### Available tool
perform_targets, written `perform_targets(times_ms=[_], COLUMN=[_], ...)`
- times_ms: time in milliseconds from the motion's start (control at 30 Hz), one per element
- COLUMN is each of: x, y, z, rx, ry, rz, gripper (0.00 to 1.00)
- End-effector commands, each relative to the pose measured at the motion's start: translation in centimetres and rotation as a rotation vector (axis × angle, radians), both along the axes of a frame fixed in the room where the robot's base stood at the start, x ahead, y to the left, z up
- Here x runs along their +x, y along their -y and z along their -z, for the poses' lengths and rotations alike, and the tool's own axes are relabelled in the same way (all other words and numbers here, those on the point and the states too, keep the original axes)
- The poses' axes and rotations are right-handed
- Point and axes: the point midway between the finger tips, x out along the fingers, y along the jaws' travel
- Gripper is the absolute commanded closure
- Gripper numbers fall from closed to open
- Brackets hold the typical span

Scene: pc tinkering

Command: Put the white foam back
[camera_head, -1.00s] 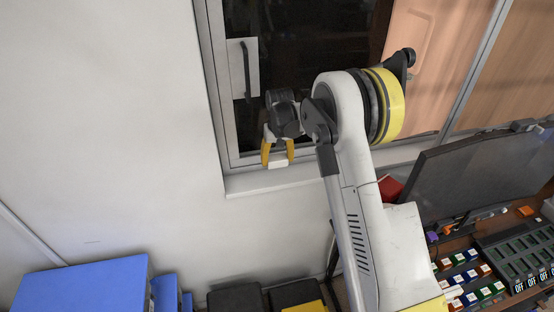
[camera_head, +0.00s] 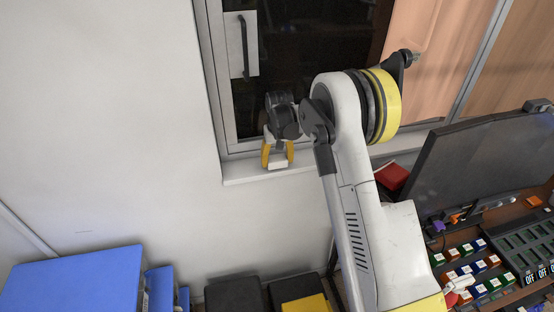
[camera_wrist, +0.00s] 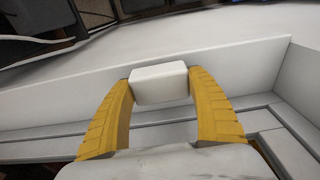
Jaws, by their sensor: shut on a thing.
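The white foam is a small white block (camera_wrist: 160,84) between the yellow fingertips in the wrist view. In the head view the foam (camera_head: 278,166) shows low between the fingers. My gripper (camera_head: 277,158) is shut on it, with both fingertips against its sides. In the wrist view my gripper (camera_wrist: 160,90) points toward a pale ledge and wall. In the head view it hangs in front of the window frame and sill, and I cannot tell how far from them.
The window sill (camera_head: 240,170) and frame are behind my gripper. A desk at the right holds a black monitor (camera_head: 475,165), a red object (camera_head: 392,175), several small coloured blocks and a dark slotted tray (camera_head: 528,243). Blue boxes (camera_head: 75,285) stand at lower left. The white wall is bare.

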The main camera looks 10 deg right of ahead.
Motion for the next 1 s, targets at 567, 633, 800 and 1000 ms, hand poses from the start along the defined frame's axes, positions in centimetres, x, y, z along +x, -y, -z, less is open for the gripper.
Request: perform_targets(times_ms=[567,633,800,1000], x=[0.0,0.0,0.0,-0.01], y=[0.0,0.0,0.0,-0.01], z=[0.42,0.53,0.81,1.11], rx=[0.0,0.0,0.0,0.0], ry=[0.0,0.0,0.0,0.0], rz=[0.0,0.0,0.0,0.0], gripper=[0.76,0.76,0.76,0.76])
